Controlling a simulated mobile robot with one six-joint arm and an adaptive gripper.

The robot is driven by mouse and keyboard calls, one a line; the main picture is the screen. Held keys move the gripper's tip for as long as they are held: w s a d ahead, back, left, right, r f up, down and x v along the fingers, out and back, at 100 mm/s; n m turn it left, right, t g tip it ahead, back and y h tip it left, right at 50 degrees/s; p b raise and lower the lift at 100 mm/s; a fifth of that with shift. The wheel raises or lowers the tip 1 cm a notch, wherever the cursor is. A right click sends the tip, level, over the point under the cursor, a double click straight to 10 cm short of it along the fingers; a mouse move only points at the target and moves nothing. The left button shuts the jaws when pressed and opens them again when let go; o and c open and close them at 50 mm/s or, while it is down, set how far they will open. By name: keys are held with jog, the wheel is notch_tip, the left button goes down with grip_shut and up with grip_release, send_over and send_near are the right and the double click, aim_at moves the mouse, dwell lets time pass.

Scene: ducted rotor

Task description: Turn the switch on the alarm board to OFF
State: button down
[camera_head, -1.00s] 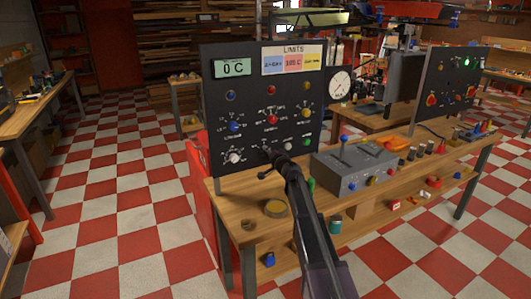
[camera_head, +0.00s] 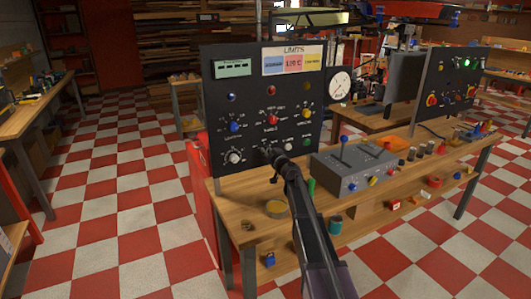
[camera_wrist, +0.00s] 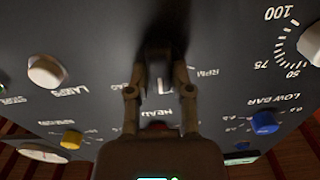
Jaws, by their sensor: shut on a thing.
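The alarm board (camera_head: 222,112) is an upright black panel with a display, coloured limit cards, lamps and knobs. My gripper (camera_head: 268,154) is at the lower middle of its face, between a large white knob (camera_head: 234,157) and a smaller pale knob (camera_head: 289,143). In the wrist view my gripper (camera_wrist: 160,70) has both fingers closed around a dark switch knob (camera_wrist: 160,40) on the panel. The knob is in shadow and partly covered, so its pointer and any OFF mark cannot be read.
A grey box (camera_head: 355,172) with levers stands on the bench right of my arm. A second black panel (camera_head: 455,90) stands farther right. The wrist view shows a yellow knob (camera_wrist: 71,139) and a blue knob (camera_wrist: 264,123).

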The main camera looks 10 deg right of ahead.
jog(key=shift+w+n, duration=0.1)
jog(key=shift+n, duration=0.5)
jog(key=c, duration=0.5)
grip_release()
jog(key=shift+r, duration=0.1)
jog(key=shift+s, duration=0.2)
jog(key=shift+v, duration=5.95)
